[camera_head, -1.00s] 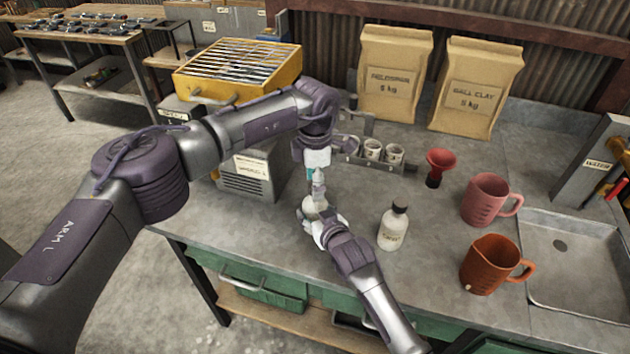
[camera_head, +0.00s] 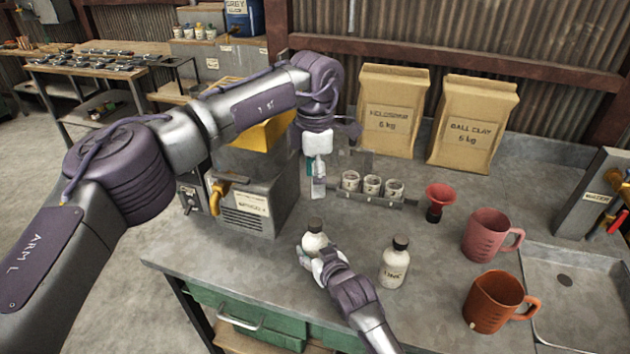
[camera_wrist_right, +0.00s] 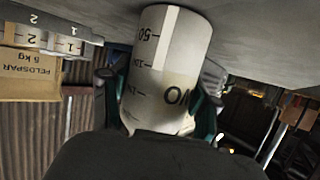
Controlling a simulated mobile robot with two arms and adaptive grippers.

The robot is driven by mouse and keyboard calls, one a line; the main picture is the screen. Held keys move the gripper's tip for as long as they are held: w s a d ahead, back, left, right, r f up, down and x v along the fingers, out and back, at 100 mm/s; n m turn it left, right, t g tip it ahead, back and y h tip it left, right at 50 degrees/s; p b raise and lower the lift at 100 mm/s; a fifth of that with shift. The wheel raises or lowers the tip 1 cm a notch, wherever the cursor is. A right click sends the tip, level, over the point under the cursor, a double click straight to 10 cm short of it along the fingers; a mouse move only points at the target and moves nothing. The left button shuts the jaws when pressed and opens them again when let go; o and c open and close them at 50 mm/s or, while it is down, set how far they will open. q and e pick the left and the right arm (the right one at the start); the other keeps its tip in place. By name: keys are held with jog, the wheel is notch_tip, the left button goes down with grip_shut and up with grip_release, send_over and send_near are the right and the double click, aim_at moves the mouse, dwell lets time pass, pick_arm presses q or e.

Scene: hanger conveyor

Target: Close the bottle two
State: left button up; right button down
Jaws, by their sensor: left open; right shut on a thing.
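My left gripper (camera_head: 318,184) is open and empty above and behind this bottle, clear of the cap. A second white bottle (camera_head: 394,268) with a dark cap stands to the right, untouched.
A pink jug (camera_head: 488,238) and an orange jug (camera_head: 492,302) stand at right, before the sink (camera_head: 575,310). A grey machine (camera_head: 255,195) stands at left.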

jog(key=shift+c, duration=1)
grip_release()
jog(key=v, duration=1.2)
